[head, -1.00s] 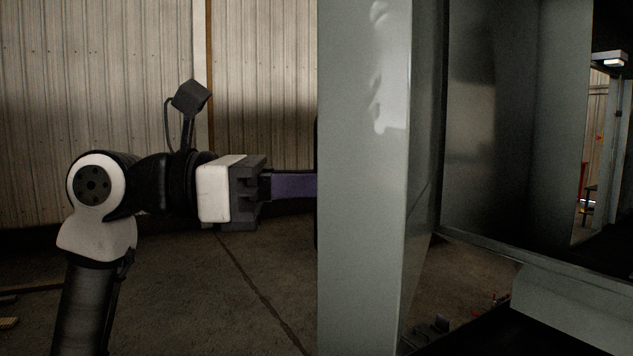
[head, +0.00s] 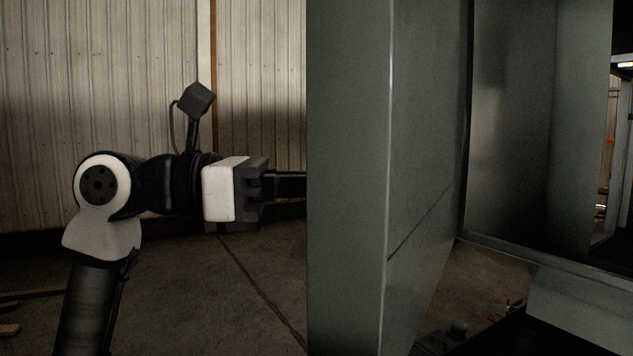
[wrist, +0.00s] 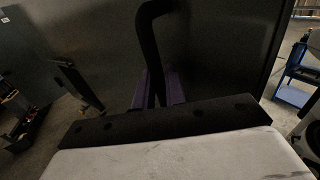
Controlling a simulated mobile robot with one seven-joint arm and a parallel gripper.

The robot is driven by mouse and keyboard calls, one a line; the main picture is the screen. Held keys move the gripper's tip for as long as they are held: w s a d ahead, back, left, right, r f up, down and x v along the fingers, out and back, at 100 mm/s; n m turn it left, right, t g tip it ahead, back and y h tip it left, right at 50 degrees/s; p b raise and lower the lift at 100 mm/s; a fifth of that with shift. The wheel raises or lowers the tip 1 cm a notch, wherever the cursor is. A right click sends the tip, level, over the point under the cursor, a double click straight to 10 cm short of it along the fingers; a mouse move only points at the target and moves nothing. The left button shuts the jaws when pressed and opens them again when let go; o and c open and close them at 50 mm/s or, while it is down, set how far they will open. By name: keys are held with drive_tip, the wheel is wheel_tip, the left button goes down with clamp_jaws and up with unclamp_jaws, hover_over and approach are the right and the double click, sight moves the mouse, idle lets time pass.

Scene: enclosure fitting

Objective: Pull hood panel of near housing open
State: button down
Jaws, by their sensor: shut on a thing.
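The hood panel (head: 347,180) is a grey sheet-metal door that stands open in the head view, its edge toward me and its inner face to the right. In the wrist view its dark outer face (wrist: 225,50) fills the upper part, with a black bar handle (wrist: 148,40) on it. My gripper (wrist: 157,82) is shut on the handle, its purple fingers on either side of the bar. In the head view my gripper body (head: 235,190) is left of the panel, and the panel hides the fingertips and handle.
The housing interior (head: 510,130) shows to the right of the panel, with a sill along its bottom. A corrugated wall (head: 100,90) stands behind my arm. Bare concrete floor (head: 190,300) lies below it. The wrist view shows a blue cart (wrist: 292,95) at right and dark items at left.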

drive_tip(key=shift+w, duration=0.1)
drive_tip(key=c, duration=1.5)
unclamp_jaws()
drive_tip(key=shift+w+d, duration=0.1)
drive_tip(key=shift+d, duration=0.05)
drive_tip(key=shift+c, duration=0.2)
drive_tip(key=s+a+b, duration=0.1)
drive_tip(key=a+b, duration=0.2)
drive_tip(key=a, duration=1.1)
drive_tip(key=shift+s, duration=0.2)
